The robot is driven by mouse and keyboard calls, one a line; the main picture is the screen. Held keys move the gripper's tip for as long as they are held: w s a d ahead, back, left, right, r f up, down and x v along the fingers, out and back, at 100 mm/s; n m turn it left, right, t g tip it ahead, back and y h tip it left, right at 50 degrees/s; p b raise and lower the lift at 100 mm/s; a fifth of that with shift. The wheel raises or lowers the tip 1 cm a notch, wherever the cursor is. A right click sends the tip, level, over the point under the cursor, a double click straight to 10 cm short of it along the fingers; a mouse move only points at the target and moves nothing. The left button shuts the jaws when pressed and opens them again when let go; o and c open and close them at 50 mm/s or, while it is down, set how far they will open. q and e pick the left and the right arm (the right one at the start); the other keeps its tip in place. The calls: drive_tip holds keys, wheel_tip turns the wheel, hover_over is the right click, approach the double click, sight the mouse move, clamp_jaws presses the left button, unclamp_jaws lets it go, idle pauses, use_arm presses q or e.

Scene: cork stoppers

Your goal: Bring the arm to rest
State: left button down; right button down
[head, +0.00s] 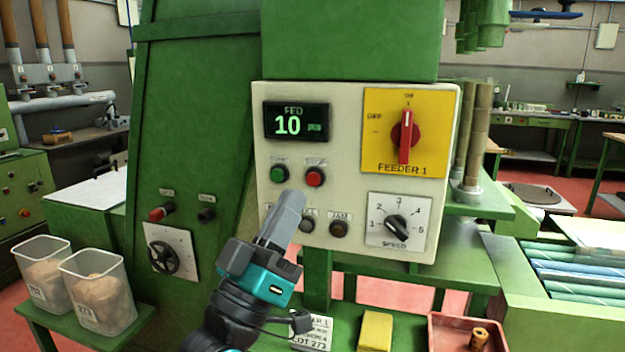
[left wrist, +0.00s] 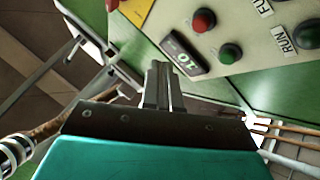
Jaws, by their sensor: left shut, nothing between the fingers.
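My left gripper (head: 290,207) is shut and empty, raised in front of the lower left part of the cream control panel (head: 345,105). In the left wrist view its two fingers (left wrist: 160,75) are together, with the panel beyond them. I cannot tell the exact gap between fingertips and panel. The panel carries a display (head: 297,121) reading 10, a green button (head: 279,174), a red button (head: 315,176), a red rotary switch (head: 405,137) turned upright and a black speed dial (head: 397,228). The gripper hides part of the panel's lower lamp row. My right gripper is not in view.
Two clear bins (head: 98,292) with brown contents stand at the left. A yellow block (head: 376,332) and a red tray (head: 450,338) with a small cork-coloured piece (head: 479,337) are below the panel. The green machine body (head: 195,110) rises behind my arm.

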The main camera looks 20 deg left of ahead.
use_arm(q)
wheel_tip(320, 180, down, 25)
drive_tip(key=s+g+y, duration=0.2)
drive_tip(key=g+y, duration=0.2)
drive_tip(key=g, duration=0.3)
drive_tip(key=s+a+f+m+g+y, duration=0.1)
drive_tip(key=s+f+g, duration=0.2)
drive_tip(key=s+f, duration=0.3)
drive_tip(key=s+a+f+m+g+y, duration=0.1)
drive_tip(key=s+f+g, duration=0.3)
drive_tip(key=f, duration=0.9)
drive_tip(key=s+a+y, duration=0.1)
drive_tip(key=s, duration=0.1)
drive_tip(key=shift+s+a, duration=0.15)
drive_tip(key=shift+s, duration=0.15)
